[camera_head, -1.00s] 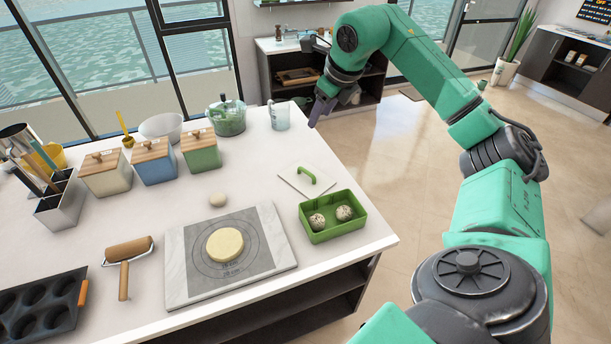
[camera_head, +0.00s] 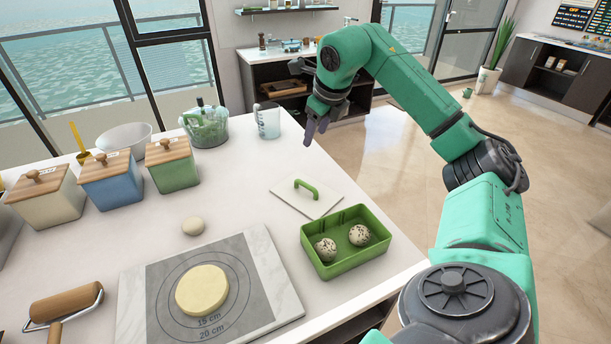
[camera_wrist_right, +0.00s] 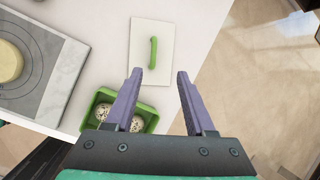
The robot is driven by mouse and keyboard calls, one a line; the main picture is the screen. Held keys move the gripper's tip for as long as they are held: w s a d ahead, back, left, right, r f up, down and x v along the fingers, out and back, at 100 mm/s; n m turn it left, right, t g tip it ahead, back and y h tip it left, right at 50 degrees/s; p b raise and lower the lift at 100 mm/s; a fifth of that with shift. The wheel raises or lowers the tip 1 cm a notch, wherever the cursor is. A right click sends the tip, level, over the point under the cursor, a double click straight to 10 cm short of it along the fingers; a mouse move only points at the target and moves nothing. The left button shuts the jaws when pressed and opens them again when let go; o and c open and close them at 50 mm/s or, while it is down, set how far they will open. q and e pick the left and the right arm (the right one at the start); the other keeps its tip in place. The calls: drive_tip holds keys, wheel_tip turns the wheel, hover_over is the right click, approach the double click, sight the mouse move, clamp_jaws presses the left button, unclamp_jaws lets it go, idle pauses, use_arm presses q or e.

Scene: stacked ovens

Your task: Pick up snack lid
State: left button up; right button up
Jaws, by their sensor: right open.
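The snack lid (camera_head: 306,198) is a flat white square with a green handle (camera_head: 306,187). It lies on the white counter just behind the green snack box (camera_head: 346,241), which holds two speckled round snacks. The lid also shows in the right wrist view (camera_wrist_right: 141,57), ahead of the fingers, with the box (camera_wrist_right: 147,110) partly behind the left finger. My right gripper (camera_head: 315,132) is above the counter's right edge, behind the lid and apart from it. In the right wrist view its purple fingers (camera_wrist_right: 160,75) are spread and empty. My left gripper is out of view.
A marble board (camera_head: 135,308) with a dough disc (camera_head: 202,290) lies left of the box. The counter around the lid is clear.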

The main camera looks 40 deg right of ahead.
drive_tip(key=b, duration=0.6)
approach(304, 183)
drive_tip(key=s+d+v, duration=0.1)
drive_tip(key=v, duration=0.3)
drive_tip(key=p+x, duration=0.1)
drive_tip(key=x, duration=0.3)
drive_tip(key=p+x, duration=0.1)
drive_tip(key=x, duration=0.4)
drive_tip(key=w+a+p+x, duration=0.1)
drive_tip(key=x, duration=0.3)
drive_tip(key=shift+w+d+f+p, duration=0.1)
drive_tip(key=shift+f+p, duration=0.05)
drive_tip(key=shift+p, duration=0.2)
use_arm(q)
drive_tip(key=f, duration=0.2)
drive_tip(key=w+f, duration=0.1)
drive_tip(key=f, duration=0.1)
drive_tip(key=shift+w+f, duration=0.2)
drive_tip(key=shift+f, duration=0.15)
use_arm(e)
clamp_jaws()
